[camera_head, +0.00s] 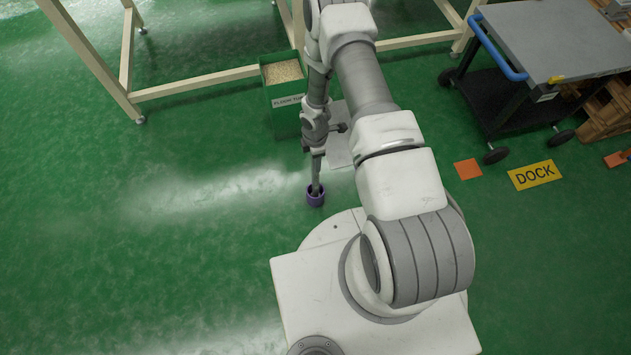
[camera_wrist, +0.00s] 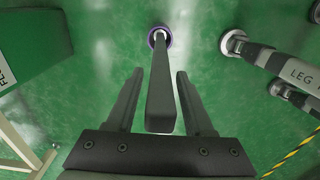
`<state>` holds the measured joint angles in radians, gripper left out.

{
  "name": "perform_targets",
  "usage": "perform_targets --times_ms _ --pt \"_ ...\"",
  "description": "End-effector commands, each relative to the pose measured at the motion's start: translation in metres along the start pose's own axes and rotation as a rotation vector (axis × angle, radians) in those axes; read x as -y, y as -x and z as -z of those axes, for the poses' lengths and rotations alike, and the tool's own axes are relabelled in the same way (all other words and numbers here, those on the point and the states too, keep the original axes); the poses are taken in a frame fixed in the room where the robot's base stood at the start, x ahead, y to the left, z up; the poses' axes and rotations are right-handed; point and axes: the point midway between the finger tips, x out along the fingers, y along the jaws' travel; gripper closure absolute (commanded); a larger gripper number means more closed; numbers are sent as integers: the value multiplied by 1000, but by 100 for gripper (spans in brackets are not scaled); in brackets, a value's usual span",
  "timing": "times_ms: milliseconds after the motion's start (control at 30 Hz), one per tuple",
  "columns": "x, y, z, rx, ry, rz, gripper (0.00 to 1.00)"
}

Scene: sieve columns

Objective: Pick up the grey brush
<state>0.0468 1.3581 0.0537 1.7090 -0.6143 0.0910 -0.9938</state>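The grey brush (camera_wrist: 160,88) is a long dark-grey handle that stands upright in the wrist view, its far end in a purple ring or cup (camera_wrist: 153,39). In the head view the purple cup (camera_head: 315,198) stands on the green floor, below my gripper (camera_head: 318,160), which points down. In the wrist view my gripper (camera_wrist: 158,75) is open, one finger on each side of the handle, with a visible gap on both sides. The brush's lower end is hidden in the cup.
A green box (camera_head: 287,110) of pale grains stands behind my gripper beside a cream frame (camera_head: 195,83). A grey-topped cart (camera_head: 555,40) is at the right, near a DOCK sign (camera_head: 535,175). In the wrist view, white round feet (camera_wrist: 234,41) are at the right. The left floor is clear.

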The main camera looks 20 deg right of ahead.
Motion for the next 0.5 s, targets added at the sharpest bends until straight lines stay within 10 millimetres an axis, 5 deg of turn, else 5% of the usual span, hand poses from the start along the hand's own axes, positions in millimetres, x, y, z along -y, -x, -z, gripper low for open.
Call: perform_targets --times_ms 33,267,500 --pt "0 0 0 0 0 0 58" --pt "0 0 0 0 0 0 100" --pt "0 0 0 0 0 0 100"
